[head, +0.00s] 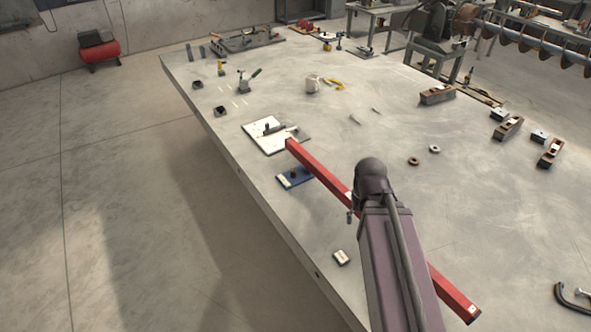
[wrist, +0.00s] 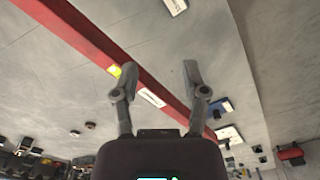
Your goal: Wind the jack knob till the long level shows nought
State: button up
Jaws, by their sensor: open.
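The long red level (head: 318,170) lies diagonally across the table, its middle hidden behind my arm in the head view. In the wrist view the level (wrist: 92,42) runs from upper left to lower right, with a yellow-green vial (wrist: 115,71) and a white label (wrist: 151,97) on it. My gripper (wrist: 159,68) is open and empty, its two fingers spread, with the level showing beyond them. I cannot tell the gap between the fingers and the level. In the head view my gripper is mostly hidden by my arm. I cannot make out the jack knob or read the vial.
A blue plate (head: 296,177) with a dark part lies beside the level's far end, near a white board (head: 268,137). A small pale block (head: 341,257) lies near the table's left edge. Bare table (head: 470,200) lies right.

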jog(key=shift+o, duration=1.1)
jog(key=n+b, duration=0.4)
jog(key=n, duration=2.8)
send_over(293, 169)
jog(key=shift+s+f, duration=0.1)
jog(key=shift+f, duration=1.8)
jog(key=shift+d+f, duration=0.1)
jog(key=shift+f, duration=0.05)
notch_tip(293, 169, down, 14)
jog(key=b, duration=1.3)
jog(key=shift+r+b, duration=0.25)
jog(key=shift+b, duration=0.05)
